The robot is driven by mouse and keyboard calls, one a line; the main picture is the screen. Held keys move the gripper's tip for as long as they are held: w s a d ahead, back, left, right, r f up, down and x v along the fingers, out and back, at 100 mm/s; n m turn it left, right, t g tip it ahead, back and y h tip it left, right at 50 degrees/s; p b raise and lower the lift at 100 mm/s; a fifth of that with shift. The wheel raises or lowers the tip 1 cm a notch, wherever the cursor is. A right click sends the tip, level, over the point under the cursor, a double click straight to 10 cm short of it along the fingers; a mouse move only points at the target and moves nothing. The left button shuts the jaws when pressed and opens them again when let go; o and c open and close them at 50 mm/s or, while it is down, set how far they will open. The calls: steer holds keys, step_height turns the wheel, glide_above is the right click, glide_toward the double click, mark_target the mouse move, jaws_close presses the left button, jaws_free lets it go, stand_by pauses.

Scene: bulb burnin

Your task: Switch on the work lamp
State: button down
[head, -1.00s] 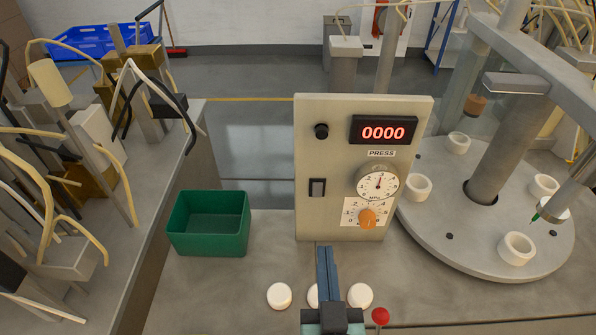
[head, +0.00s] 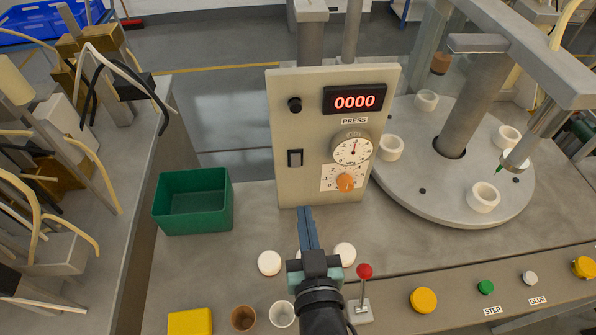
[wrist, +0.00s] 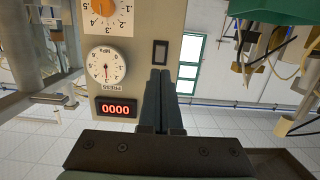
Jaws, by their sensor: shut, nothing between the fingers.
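A beige control panel (head: 310,177) labelled PRESS stands upright on the bench. A dark rocker switch (head: 295,158) is on its left side, below a black knob (head: 295,104). In the wrist view, which is upside down, the switch (wrist: 160,52) appears just beyond the fingertips. My gripper (head: 306,210) is shut and empty, its blue-grey fingers pointing at the panel. In the wrist view the gripper (wrist: 160,73) nearly lines up with the switch; I cannot tell the gap. A grey flat head (head: 478,43) over the round table may be the lamp; no light shows on it.
The panel carries a red 0000 display (head: 355,98), a gauge (head: 352,148) and an orange knob (head: 345,183). A green bin (head: 193,222) stands left. White discs (head: 269,262) and a red-topped lever (head: 364,271) are close to my arm. The round table (head: 420,190) is right.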

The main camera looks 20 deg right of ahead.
mark_target(296, 165)
steer(key=p+x, duration=0.1)
steer(key=x, duration=1)
steer(key=shift+p, duration=0.3)
